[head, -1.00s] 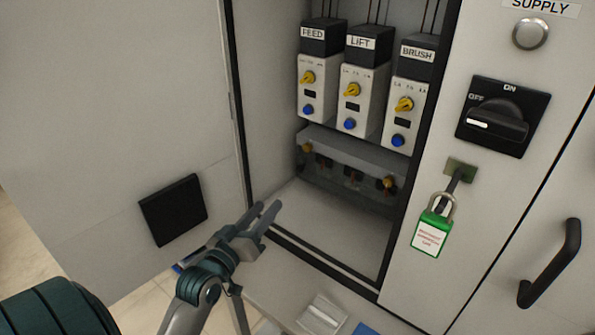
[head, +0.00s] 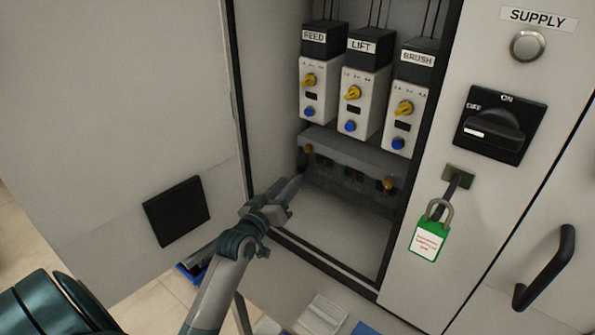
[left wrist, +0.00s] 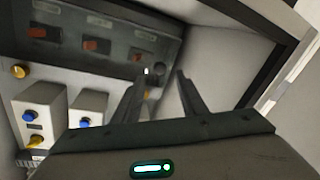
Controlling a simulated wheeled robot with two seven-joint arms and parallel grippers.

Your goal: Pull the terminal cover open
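The terminal cover (head: 352,149) is a grey strip with a see-through lower front, below the three relays in the cabinet. A brass knob (head: 389,184) sits near its right end and another (head: 307,150) near its left end. The cover looks closed over reddish terminals, which also show in the left wrist view (left wrist: 90,46). My left gripper (head: 297,181) reaches into the cabinet's lower left, just below the left knob. In the left wrist view its two fingers (left wrist: 162,75) are apart, with a small dark round shape between them; contact cannot be told. My right gripper is out of view.
Relays labelled FEED (head: 318,90), LIFT (head: 360,98) and BRUSH (head: 408,115) stand above the cover. The cabinet's right frame carries a switch (head: 492,125) and a green padlock (head: 428,240). The open door (head: 120,100) is at left. The cabinet floor (head: 335,230) is clear.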

